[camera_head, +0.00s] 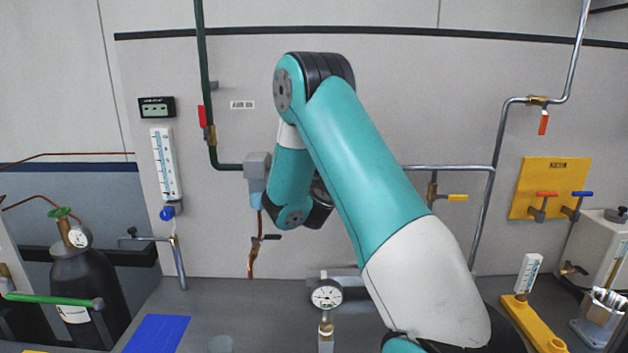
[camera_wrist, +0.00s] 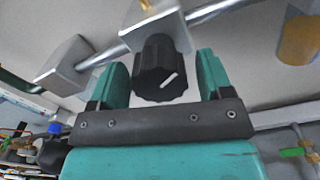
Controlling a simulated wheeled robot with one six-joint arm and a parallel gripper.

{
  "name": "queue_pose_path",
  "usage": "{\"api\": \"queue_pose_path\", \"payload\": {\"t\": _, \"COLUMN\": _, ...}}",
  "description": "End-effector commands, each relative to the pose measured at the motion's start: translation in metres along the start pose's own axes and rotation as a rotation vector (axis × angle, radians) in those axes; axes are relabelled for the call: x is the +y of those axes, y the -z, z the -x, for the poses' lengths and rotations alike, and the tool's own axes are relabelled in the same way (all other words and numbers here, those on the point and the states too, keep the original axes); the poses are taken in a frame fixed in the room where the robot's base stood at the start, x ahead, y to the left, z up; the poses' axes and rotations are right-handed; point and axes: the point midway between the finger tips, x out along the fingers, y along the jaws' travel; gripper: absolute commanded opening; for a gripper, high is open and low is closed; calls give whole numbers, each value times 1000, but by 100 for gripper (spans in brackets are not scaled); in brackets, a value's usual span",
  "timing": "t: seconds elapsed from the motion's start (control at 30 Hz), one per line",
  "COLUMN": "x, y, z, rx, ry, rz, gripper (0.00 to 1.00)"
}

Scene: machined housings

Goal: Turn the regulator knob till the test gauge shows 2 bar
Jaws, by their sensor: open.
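The regulator knob (camera_wrist: 160,70) is black and ribbed, with a white pointer line, and hangs below a silver block on a pipe in the wrist view. My gripper (camera_wrist: 161,78) is open, with one teal finger on each side of the knob. A gap shows at the right finger; contact at the left cannot be told. In the head view my arm hides the knob and the fingers. A round white-faced gauge (camera_head: 326,294), likely the test gauge, stands on a brass stem below my arm; its reading is too small to tell.
A grey block with a light blue lower part (camera_head: 257,175) sits on the pipe left of my arm. A copper tube with a small valve (camera_head: 255,245) hangs below it. A yellow valve panel (camera_head: 548,187) is on the right. A blue mat (camera_head: 158,333) lies front left.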

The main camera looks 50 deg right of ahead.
Motion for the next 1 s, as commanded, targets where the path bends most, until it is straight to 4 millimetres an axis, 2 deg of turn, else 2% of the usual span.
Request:
{"api": "queue_pose_path", "payload": {"t": 0.13, "x": 0, "y": 1, "z": 5, "rx": -1, "ry": -1, "rz": 1, "gripper": 73}}
{"api": "queue_pose_path", "payload": {"t": 0.27, "x": 0, "y": 6, "z": 24, "rx": 0, "ry": -3, "rz": 0, "gripper": 73}}
{"api": "queue_pose_path", "payload": {"t": 0.63, "x": 0, "y": 7, "z": 119, "rx": 0, "ry": -8, "rz": 0, "gripper": 73}}
{"api": "queue_pose_path", "payload": {"t": 1.0, "x": -1, "y": 6, "z": 146, "rx": -5, "ry": -2, "rz": -9, "gripper": 73}}
